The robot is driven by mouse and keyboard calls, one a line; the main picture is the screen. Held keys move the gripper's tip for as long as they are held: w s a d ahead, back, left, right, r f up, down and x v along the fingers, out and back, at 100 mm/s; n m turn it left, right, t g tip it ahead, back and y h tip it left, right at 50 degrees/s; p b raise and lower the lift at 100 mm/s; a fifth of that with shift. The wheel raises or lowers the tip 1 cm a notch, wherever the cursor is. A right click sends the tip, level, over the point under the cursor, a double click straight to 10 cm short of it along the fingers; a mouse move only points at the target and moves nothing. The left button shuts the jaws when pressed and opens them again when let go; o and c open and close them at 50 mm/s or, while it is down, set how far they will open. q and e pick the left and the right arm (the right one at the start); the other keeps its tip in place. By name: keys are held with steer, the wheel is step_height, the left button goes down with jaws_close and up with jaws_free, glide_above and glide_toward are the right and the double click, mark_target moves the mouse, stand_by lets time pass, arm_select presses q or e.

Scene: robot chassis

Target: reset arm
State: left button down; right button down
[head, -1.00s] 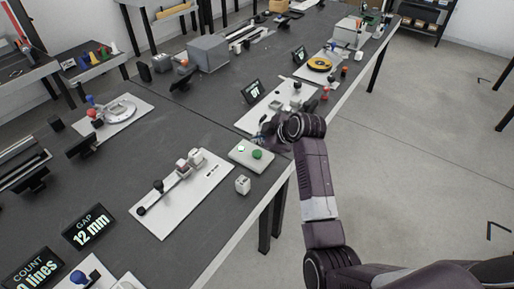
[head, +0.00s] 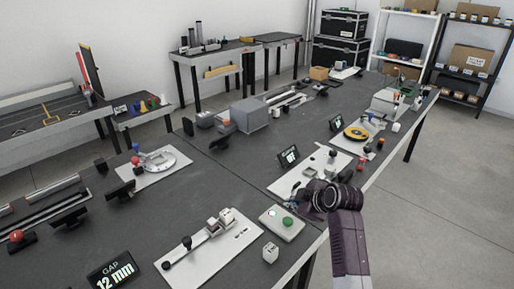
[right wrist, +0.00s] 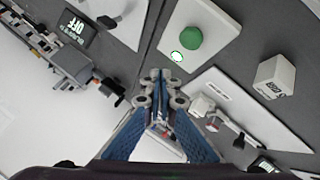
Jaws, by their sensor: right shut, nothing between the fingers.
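My right gripper (right wrist: 160,100) is shut and empty in the right wrist view, its two blue fingers meeting above the bench. In the head view my right arm comes in from the lower right, and the right gripper (head: 308,198) is largely hidden by its own wrist, near the bench's front edge. A pale plate with a green button (head: 288,222) lies just in front of it; the green button also shows in the right wrist view (right wrist: 188,38). The gripper looks apart from the button. My left gripper is not in view.
A white plate with a slider (head: 210,250) and a small white block (head: 270,252) lie near the front edge. A small display (head: 289,157) and a yellow-black disc (head: 356,133) stand farther along. A grey box (head: 249,115) sits mid-bench. Floor on the right is clear.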

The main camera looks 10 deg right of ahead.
steer(key=s+f+m, duration=0.1)
steer(key=s+f, duration=0.1)
steer(key=s, duration=0.1)
steer(key=s+d+f+m+g+h, duration=0.1)
steer(key=s+f, duration=0.1)
steer(key=s, duration=0.2)
steer(key=s+f, duration=0.2)
steer(key=s, duration=0.1)
steer(key=shift+s+d+f+m, duration=0.15)
steer(key=shift+d+f+m, duration=0.15)
steer(key=shift+m, duration=0.1)
steer(key=s+a+f+m+g+h, duration=0.15)
steer(key=s+m, duration=0.25)
steer(key=s, duration=1.1)
steer(key=s+f+m+g+h, duration=0.1)
steer(key=s+m+g, duration=0.25)
steer(key=s, duration=1.15)
step_height(320, 180, down, 26)
steer(key=s+r, duration=0.1)
steer(key=s+d+f+g, duration=0.1)
steer(key=s+d+f, duration=0.2)
steer(key=s+f, duration=1.4)
steer(key=shift+s+d+f+g, duration=0.15)
steer(key=shift+s+f+g, duration=0.15)
steer(key=shift+s+f, duration=0.15)
